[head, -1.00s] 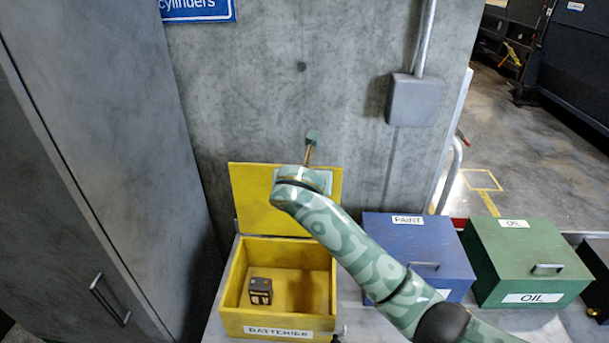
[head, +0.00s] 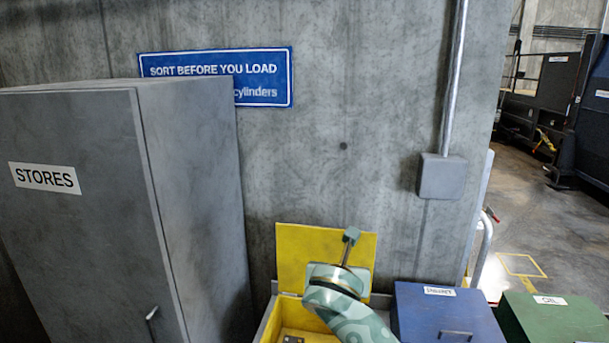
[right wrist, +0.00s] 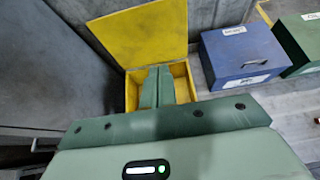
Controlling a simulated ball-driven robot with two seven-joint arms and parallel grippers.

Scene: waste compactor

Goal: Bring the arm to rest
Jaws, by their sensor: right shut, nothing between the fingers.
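My right gripper (right wrist: 158,70) is shut and empty in the right wrist view. Its green fingers lie together in front of the open yellow batteries box (right wrist: 131,92), whose inside they partly cover. In the head view my right arm comes up from the bottom edge, its wrist in front of the box's raised yellow lid (head: 295,250). The fingers cannot be made out there. My left gripper is in neither view.
A dark battery (head: 293,339) shows at the bottom edge, inside the yellow box. A blue paint box (head: 425,308) and a green oil box (head: 560,318) stand to the right, both closed. A grey stores cabinet (head: 80,230) stands at the left, a concrete wall (head: 340,180) behind.

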